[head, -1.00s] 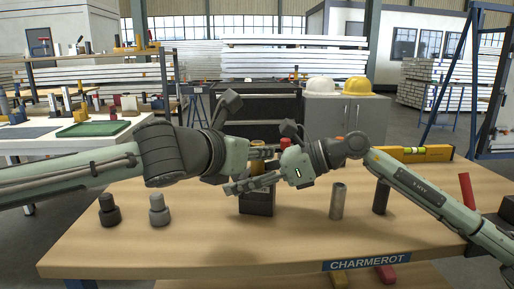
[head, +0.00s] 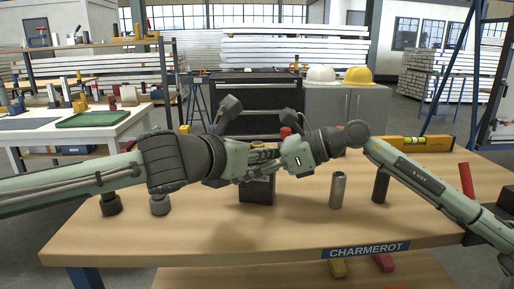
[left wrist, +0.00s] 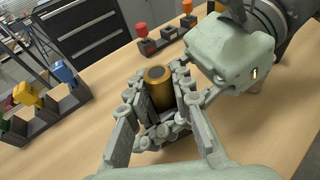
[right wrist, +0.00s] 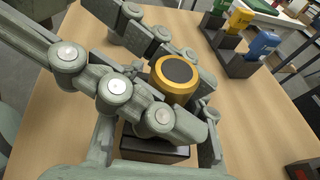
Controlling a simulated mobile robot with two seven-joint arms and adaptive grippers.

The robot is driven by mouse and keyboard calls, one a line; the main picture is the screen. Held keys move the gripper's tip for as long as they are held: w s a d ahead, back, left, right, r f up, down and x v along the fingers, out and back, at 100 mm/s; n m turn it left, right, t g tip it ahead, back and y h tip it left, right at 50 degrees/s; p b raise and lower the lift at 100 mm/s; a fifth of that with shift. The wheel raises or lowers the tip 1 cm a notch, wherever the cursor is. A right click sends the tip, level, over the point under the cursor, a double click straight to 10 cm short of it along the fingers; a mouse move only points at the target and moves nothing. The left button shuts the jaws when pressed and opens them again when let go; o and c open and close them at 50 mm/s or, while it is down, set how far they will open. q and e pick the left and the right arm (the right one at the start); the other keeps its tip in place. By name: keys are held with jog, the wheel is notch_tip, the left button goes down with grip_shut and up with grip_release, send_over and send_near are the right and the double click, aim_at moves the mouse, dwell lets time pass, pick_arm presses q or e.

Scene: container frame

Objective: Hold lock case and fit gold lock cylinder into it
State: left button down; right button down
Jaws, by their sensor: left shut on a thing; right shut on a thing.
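The gold lock cylinder (right wrist: 175,78) is upright with a dark round top. It also shows in the left wrist view (left wrist: 158,88), between the fingers of my left gripper (left wrist: 160,100), which is shut on it. The dark block-shaped lock case (head: 257,192) stands on the bench below the grippers. In the right wrist view its dark body (right wrist: 152,150) is below the cylinder. My right gripper (right wrist: 155,135) comes in from the right, shut at the lock case. The fingers of both grippers cross closely and hide where cylinder and case meet.
A grey metal cylinder (head: 338,190) and a dark one (head: 381,186) stand to the right of the lock case. A yellow level (head: 415,144) lies at the back right. The bench front (head: 230,238) is clear.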

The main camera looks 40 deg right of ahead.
pick_arm(q)
jog(key=shift+f, duration=0.2)
jog(key=c, duration=1.3)
grip_release()
jog(key=shift+c, duration=0.2)
jog(key=shift+o, duration=0.4)
jog(key=shift+s+f, duration=0.15)
jog(key=v, duration=1.2)
jog(key=shift+w+r, duration=0.25)
jog(key=shift+w, duration=0.05)
